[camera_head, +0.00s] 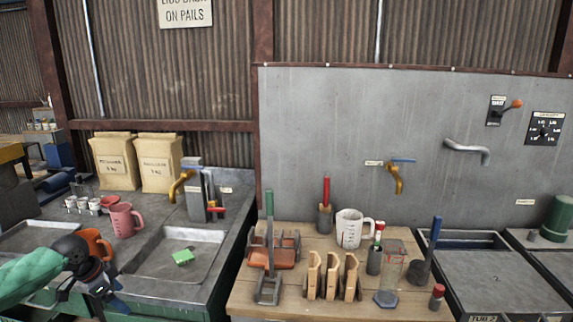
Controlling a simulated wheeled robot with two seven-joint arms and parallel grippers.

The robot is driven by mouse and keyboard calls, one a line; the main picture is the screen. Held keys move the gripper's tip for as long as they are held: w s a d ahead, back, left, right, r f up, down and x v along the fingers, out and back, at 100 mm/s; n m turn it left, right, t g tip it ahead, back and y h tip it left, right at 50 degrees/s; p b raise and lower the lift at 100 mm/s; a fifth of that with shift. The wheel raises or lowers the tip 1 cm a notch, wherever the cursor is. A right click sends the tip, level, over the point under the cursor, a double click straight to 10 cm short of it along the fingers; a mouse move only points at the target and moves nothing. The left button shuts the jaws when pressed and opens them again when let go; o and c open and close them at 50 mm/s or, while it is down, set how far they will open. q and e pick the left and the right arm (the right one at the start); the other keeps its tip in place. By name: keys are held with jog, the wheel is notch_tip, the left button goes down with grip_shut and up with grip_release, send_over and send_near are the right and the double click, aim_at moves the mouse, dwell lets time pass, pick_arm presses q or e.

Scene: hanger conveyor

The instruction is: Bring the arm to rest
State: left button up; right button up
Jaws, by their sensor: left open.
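My left arm (30,272), in a green sleeve, comes in from the left edge low in the head view. Its dark left gripper (108,298) hangs at the front edge of the left sink counter, pointing down and to the right. The gripper is open and I see nothing between its fingers. An orange mug (101,247) stands just behind the wrist, partly covered by it; I cannot tell whether they touch. My right gripper is not in view.
A pink mug (124,220) and small cups stand behind the gripper. A green sponge (182,257) lies in the sink basin (160,268) to its right. The wooden table (250,300) holds a white jug (350,228), wooden rack (330,278) and brushes. A metal tub (500,290) stands right.

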pick_arm(q)
jog(key=w+a+r+n+t+y, duration=0.2)
jog(key=w+a+y, duration=0.2)
jog(key=a+y, duration=0.1)
jog(key=s+d+f+n+t, duration=0.1)
jog(key=s+d+f, duration=0.2)
jog(key=d+f, duration=0.65)
jog(key=s+d+f+n+t, duration=0.1)
jog(key=s+d+f, duration=0.3)
jog(key=d+f, duration=0.5)
jog(key=s+d+f+n+g+h, duration=0.1)
jog(key=s+d+f+g, duration=0.1)
jog(key=s+d+f, duration=0.4)
jog(key=s+d+f+n+g, duration=0.1)
jog(key=s+d+f, duration=0.5)
jog(key=s, duration=1)
jog(key=s+d+f+n+g+h, duration=0.1)
jog(key=s+d+f+g, duration=0.1)
jog(key=s+d+f, duration=0.5)
jog(key=s+f, duration=0.1)
jog(key=s, duration=0.3)
jog(key=shift+f+n+g+h, duration=0.25)
jog(key=shift+n+g+h, duration=0.05)
jog(key=shift+n, duration=0.1)
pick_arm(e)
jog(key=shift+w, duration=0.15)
